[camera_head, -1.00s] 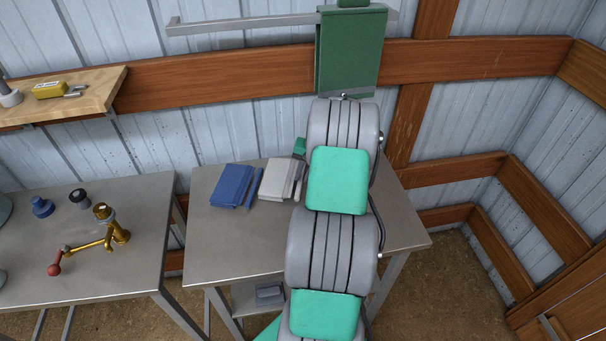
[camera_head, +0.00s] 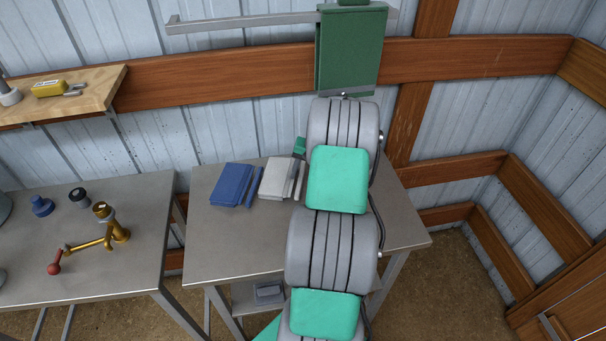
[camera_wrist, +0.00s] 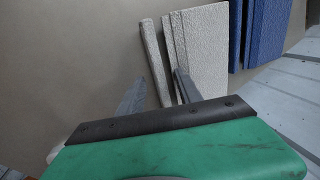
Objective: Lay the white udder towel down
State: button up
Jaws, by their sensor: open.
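White towels lie on the grey metal table: a flat folded stack (camera_head: 275,177) and a narrow folded strip (camera_head: 299,184) at its right. In the wrist view, the stack (camera_wrist: 207,48) is right of the narrow white strip (camera_wrist: 153,58). My gripper (camera_wrist: 157,92) is open at the near end of the strip. One grey finger is left of the strip, and the other is at its right, over the stack's edge. The strip's near end shows between the fingers; I cannot tell if they touch it. In the head view my arm hides most of the gripper.
Blue folded towels (camera_head: 231,184) lie left of the white ones. The grey table (camera_head: 235,235) is bare toward its front. A second table (camera_head: 135,215) at left carries a brass fitting (camera_head: 116,231). A green holder (camera_head: 350,50) hangs on the wall behind.

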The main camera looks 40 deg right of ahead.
jog(key=a+p+v, duration=0.1)
jog(key=p+v, duration=0.3)
jog(key=v, duration=0.2)
jog(key=shift+d+r+p, duration=0.35)
jog(key=shift+d+r, duration=0.05)
jog(key=shift+r, duration=0.1)
jog(key=shift+w, duration=0.1)
notch_tip(320, 180, up, 4)
jog(key=shift+p, duration=0.45)
dwell(0.5)
